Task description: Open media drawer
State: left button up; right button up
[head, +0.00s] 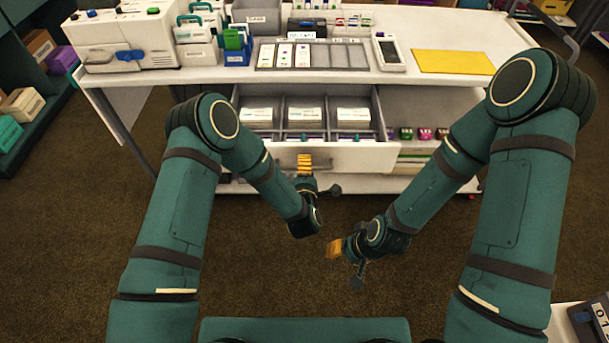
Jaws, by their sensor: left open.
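The media drawer (362,158) is in the desk's left half, under the top. It stands pulled out, and its inside shows from above: grey dividers with stacks of white cards in three compartments. My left gripper (304,163) is open, its orange fingertips in front of the drawer's white front panel near the middle. My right gripper (334,249) hangs over the carpet in front of the desk, apart from the drawer. Its jaw state is unclear.
The white desk (430,83) holds a printer (128,40), a tray of cards (311,56), a handheld device (389,53) and a yellow mat (453,62). An open shelf with small coloured items (424,134) is right of the drawer. The carpet in front is clear.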

pick_arm(q)
jog(key=v, duration=1.2)
jog(key=shift+w+f, duration=0.1)
jog(key=shift+w, duration=0.05)
jog(key=s+a+f+m+g+h, duration=0.3)
jog(key=s+a+f+m+g, duration=0.3)
jog(key=s+a+m+g, duration=0.4)
jog(key=s+m+g, duration=0.2)
jog(key=m+g, duration=0.2)
jog(key=m, duration=0.2)
jog(key=shift+s+h, duration=0.4)
jog(key=shift+w, duration=0.1)
